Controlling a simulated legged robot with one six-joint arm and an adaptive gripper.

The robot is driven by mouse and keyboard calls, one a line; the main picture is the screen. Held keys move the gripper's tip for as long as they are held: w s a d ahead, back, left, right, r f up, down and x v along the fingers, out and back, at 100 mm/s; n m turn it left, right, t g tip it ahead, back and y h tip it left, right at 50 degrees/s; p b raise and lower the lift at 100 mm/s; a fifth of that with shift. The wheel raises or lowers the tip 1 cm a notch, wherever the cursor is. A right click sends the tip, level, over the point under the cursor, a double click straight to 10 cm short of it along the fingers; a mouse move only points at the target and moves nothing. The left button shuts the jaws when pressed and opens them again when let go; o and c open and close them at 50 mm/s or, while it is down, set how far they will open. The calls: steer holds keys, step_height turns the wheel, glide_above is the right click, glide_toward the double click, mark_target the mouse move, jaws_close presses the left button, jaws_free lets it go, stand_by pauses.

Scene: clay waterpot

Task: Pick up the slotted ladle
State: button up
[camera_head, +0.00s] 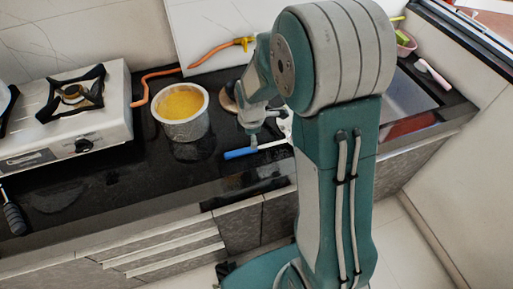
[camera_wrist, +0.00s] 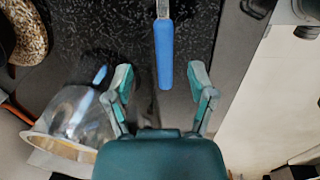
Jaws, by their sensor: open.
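The slotted ladle has a blue handle (camera_head: 240,154) and a pale shaft. It lies on the dark counter in the head view, and its far end is partly hidden behind my arm. In the wrist view the blue handle (camera_wrist: 165,55) points down toward my gripper (camera_wrist: 161,80). My gripper's two fingers are spread, one on each side of the handle's line, with nothing between them touching. In the head view my gripper (camera_head: 254,128) hangs just above the ladle. Whether the fingertips are level with the handle, I cannot tell.
A pot with yellow contents (camera_head: 182,112) stands left of my gripper; it also shows in the wrist view (camera_wrist: 72,118). A gas stove (camera_head: 66,115) is at the left. An orange hose (camera_head: 150,82) runs behind. The sink (camera_head: 408,96) is at right. The counter's front edge is close.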

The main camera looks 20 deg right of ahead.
mark_target(268, 145)
step_height(268, 145, down, 5)
steer(key=shift+w+a+f, duration=0.1)
steer(key=shift+a, duration=0.05)
steer(key=shift+f, duration=0.45)
jaws_close()
